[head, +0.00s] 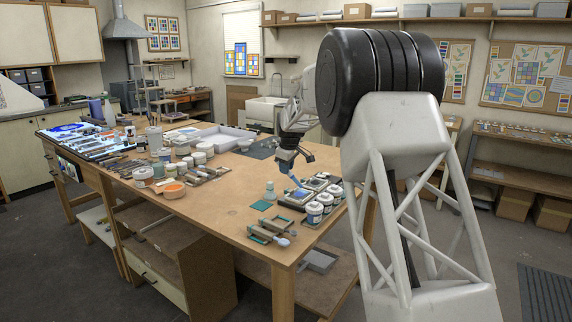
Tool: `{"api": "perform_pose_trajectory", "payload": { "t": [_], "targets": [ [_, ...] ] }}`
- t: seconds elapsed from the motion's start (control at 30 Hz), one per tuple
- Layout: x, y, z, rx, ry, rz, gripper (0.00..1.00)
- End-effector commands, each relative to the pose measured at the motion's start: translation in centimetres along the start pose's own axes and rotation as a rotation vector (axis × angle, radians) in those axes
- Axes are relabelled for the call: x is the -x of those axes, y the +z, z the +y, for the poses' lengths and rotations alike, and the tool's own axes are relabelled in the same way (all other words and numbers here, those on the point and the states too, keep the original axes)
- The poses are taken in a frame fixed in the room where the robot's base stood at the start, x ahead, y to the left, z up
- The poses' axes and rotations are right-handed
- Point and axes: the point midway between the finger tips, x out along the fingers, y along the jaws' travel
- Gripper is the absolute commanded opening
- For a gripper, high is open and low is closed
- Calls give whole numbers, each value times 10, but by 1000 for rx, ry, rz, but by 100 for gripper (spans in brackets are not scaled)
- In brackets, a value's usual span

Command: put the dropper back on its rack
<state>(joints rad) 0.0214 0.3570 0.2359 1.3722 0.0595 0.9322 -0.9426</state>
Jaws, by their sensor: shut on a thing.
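My gripper (290,171) is over the right part of the wooden worktable (225,205), fingers pointing down. It is shut on a slim light-blue thing, which looks like the dropper (296,182), held tilted with its lower end just above or at a tray of small pans (311,190); I cannot tell whether it touches. A small wooden rack-like holder (262,238) lies near the table's front right corner, with a pale, bulb-ended item on it. Whether this is the dropper's rack is not clear. The finger contact is too small to see well.
The table's middle front is clear.

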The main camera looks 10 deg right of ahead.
Motion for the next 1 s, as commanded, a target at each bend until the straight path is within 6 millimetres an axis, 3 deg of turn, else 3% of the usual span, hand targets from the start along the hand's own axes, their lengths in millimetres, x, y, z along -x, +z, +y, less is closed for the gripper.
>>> {"api": "perform_pose_trajectory", "payload": {
  "t": [0.6,1.0],
  "targets": [
    [-6,42,-63,-476,1,-284,0],
    [-12,61,-92,-660,-49,-419,0]
  ]
}}
